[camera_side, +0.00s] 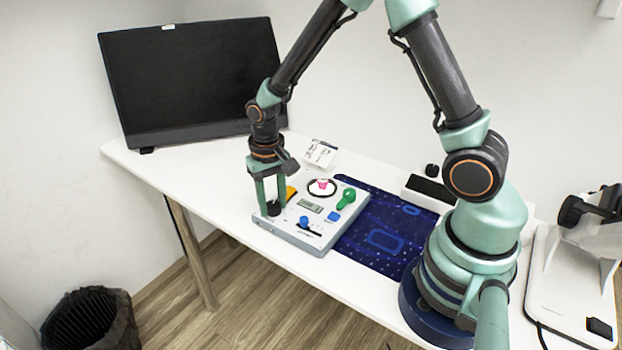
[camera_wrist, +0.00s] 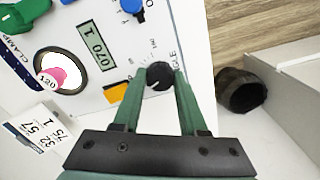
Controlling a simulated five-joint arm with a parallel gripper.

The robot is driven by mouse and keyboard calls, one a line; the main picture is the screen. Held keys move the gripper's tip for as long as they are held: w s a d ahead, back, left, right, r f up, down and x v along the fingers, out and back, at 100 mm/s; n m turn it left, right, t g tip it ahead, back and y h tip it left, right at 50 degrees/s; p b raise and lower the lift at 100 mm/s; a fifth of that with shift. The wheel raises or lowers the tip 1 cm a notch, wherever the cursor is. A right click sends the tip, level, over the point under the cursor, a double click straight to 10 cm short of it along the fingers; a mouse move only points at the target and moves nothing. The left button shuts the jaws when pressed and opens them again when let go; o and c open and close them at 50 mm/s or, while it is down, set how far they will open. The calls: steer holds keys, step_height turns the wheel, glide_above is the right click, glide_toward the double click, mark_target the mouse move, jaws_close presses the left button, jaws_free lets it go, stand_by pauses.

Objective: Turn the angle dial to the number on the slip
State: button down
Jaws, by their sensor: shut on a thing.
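The angle dial is a black round knob (camera_side: 274,208) at the near-left corner of a pale panel box (camera_side: 335,240). My gripper (camera_side: 269,207) points down with its two green fingers shut on this knob. In the wrist view the knob (camera_wrist: 160,76) sits between the fingertips, with scale marks and the label end "GLE" beside it. The display (camera_wrist: 102,47) shows digits, perhaps "070 1", turned in the picture. The white slip (camera_wrist: 36,136) carries several printed digits, tilted and partly cut off, so I cannot read them surely. It also shows behind the panel (camera_side: 320,153).
The panel also has a green clamp handle (camera_side: 347,198), a blue knob (camera_side: 304,222), a yellow-orange part (camera_side: 291,193) and a pink piece (camera_side: 322,184) in a round window. A dark blue mat (camera_side: 370,255) lies right of it. A monitor (camera_side: 195,80) stands behind.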

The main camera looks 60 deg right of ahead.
mark_target(272, 204)
steer(key=shift+m, duration=0.6)
steer(key=shift+c, duration=2.2)
jaws_free()
steer(key=shift+r, duration=0.1)
step_height(272, 204, up, 12)
